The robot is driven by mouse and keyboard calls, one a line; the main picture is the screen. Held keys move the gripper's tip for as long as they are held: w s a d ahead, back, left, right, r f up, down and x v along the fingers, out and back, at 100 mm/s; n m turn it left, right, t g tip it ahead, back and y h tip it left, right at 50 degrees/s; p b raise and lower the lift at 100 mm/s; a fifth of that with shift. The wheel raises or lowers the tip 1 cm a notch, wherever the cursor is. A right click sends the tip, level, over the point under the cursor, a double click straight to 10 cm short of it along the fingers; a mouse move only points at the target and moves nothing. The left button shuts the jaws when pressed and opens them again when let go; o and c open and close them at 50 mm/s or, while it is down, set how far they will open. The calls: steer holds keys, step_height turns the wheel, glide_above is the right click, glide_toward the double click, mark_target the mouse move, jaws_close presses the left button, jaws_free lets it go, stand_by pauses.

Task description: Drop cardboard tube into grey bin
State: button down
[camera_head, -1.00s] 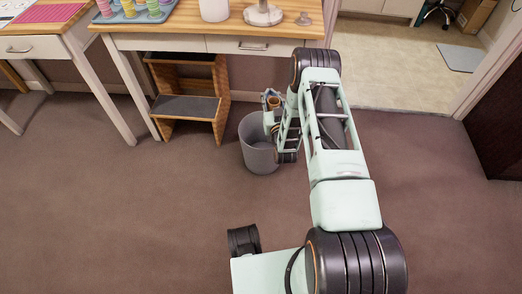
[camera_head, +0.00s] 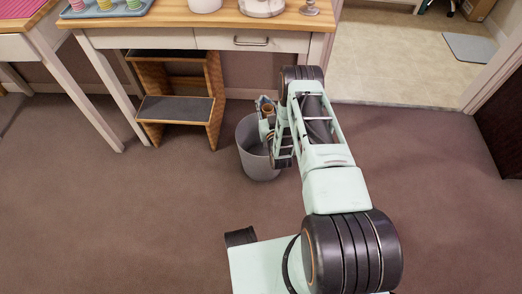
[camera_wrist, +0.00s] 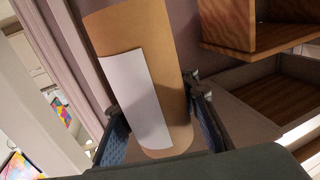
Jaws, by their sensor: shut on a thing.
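The cardboard tube (camera_wrist: 176,55) is brown with a white label and fills the middle of the wrist view. My gripper (camera_wrist: 152,98) is shut on it, one finger on each side. In the head view my gripper (camera_head: 267,108) and the brown end of the tube (camera_head: 268,107) appear over the back right part of the grey bin (camera_head: 256,168). The bin stands upright on the carpet. My arm hides its right side, and I cannot tell how high the tube is above its rim.
A wooden step stool (camera_head: 177,108) with dark treads stands left of the bin. Behind is a white table (camera_head: 150,39) with a wooden top, carrying a tray (camera_head: 110,11) of coloured spools. The carpet (camera_head: 130,215) in front is clear.

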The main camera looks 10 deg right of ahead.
step_height(320, 180, down, 5)
steer(key=b, duration=0.3)
steer(key=shift+r, duration=0.2)
steer(key=c, duration=1.4)
jaws_free()
step_height(320, 180, up, 10)
